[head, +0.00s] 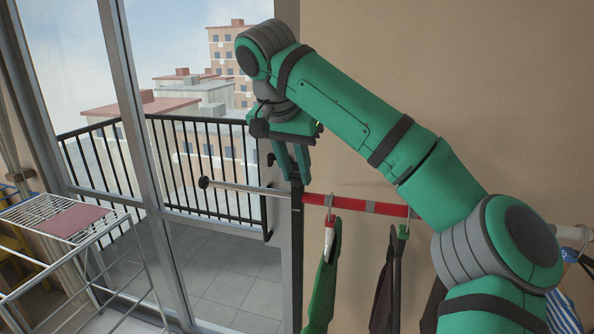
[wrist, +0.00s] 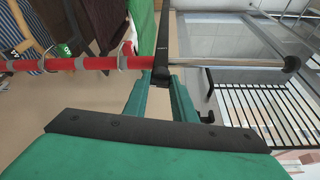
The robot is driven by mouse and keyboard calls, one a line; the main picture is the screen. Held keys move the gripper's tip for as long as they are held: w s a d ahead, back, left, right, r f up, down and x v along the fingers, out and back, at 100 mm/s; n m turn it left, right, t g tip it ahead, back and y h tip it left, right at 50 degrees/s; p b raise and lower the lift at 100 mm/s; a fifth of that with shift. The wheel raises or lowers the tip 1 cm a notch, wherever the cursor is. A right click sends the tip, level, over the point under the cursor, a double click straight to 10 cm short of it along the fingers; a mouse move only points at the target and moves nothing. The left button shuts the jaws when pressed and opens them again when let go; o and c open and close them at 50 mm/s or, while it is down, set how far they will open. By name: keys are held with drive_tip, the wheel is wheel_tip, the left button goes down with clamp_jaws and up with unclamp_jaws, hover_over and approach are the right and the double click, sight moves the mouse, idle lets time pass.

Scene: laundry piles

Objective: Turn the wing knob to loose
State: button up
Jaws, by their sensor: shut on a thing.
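My gripper (head: 294,176) points down at the top of a black upright post (head: 297,255), where a horizontal rail (head: 245,189) crosses it. Its two green fingers are close together and shut on the wing knob there. The knob itself is hidden between and behind the fingers, so I cannot see which way its wings point. In the wrist view my gripper (wrist: 162,84) meets the dark post (wrist: 163,48) beside the red rail part (wrist: 92,63).
Clothes on hangers, one a green garment (head: 322,285), hang from the red rail right of the post. The rail's black end knob (head: 204,183) sticks out left before the glass door and balcony railing (head: 205,165). A white drying rack (head: 75,240) stands at the left.

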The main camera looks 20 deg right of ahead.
drive_tip(key=shift+w+m+g+h, duration=0.1)
drive_tip(key=shift+m+g+h, duration=0.2)
drive_tip(key=shift+m, duration=0.7)
drive_tip(key=shift+w+m+g+h, duration=0.1)
drive_tip(key=shift+m+g, duration=0.3)
drive_tip(key=shift+m, duration=0.6)
drive_tip(key=shift+c, duration=0.2)
drive_tip(key=shift+o, duration=0.2)
drive_tip(key=shift+a, duration=0.1)
drive_tip(key=o, duration=1)
drive_tip(key=shift+s+r, duration=0.1)
drive_tip(key=shift+a+r, duration=0.1)
drive_tip(key=shift+r, duration=0.15)
drive_tip(key=s+a, duration=0.1)
drive_tip(key=a, duration=0.2)
drive_tip(key=s+a, duration=0.2)
drive_tip(key=a, duration=0.2)
drive_tip(key=s+a, duration=0.2)
drive_tip(key=a, duration=0.2)
drive_tip(key=shift+s+r, duration=0.1)
drive_tip(key=shift+r, duration=0.1)
